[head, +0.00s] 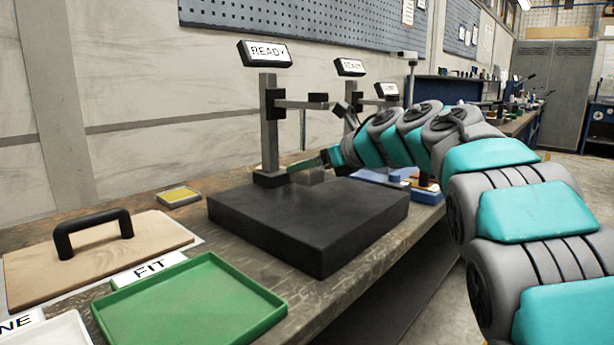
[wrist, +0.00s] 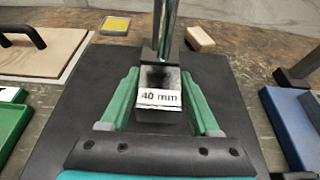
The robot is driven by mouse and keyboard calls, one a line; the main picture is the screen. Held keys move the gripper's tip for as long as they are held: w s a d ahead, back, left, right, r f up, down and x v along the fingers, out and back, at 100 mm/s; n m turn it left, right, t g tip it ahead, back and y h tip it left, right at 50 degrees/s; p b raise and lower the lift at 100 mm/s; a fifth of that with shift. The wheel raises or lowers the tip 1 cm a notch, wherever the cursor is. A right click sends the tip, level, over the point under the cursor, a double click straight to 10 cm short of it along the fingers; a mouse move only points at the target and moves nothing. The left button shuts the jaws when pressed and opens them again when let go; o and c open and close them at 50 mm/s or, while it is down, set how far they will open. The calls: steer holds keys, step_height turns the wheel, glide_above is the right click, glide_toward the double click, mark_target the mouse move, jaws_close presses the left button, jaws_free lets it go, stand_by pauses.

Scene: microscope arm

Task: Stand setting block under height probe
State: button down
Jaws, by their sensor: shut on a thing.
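My gripper (head: 318,160) is over the black plate (head: 310,225), near the first gauge stand. In the wrist view its green fingers (wrist: 160,78) are shut on the sides of the setting block (wrist: 160,82), a dark block with a white "40 mm" label. The stand has a grey column (head: 268,125) with a side arm (head: 300,103), from which the thin height probe (head: 303,130) hangs down close to my gripper. I cannot tell whether the block touches the plate or is exactly below the probe.
A green FIT tray (head: 190,305), a wooden board with black handle (head: 95,250) and a yellow pad (head: 178,196) lie left. More stands and blue trays are beyond the plate. The plate's front area is clear.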

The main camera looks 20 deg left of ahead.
steer(key=shift+f, duration=1.25)
steer(key=shift+c, duration=0.6)
jaws_free()
steer(key=shift+f, duration=0.15)
steer(key=shift+r, duration=0.2)
steer(key=b+v, duration=0.1)
steer(key=v, duration=1.1)
steer(key=shift+f, duration=0.1)
steer(key=shift+d, duration=0.1)
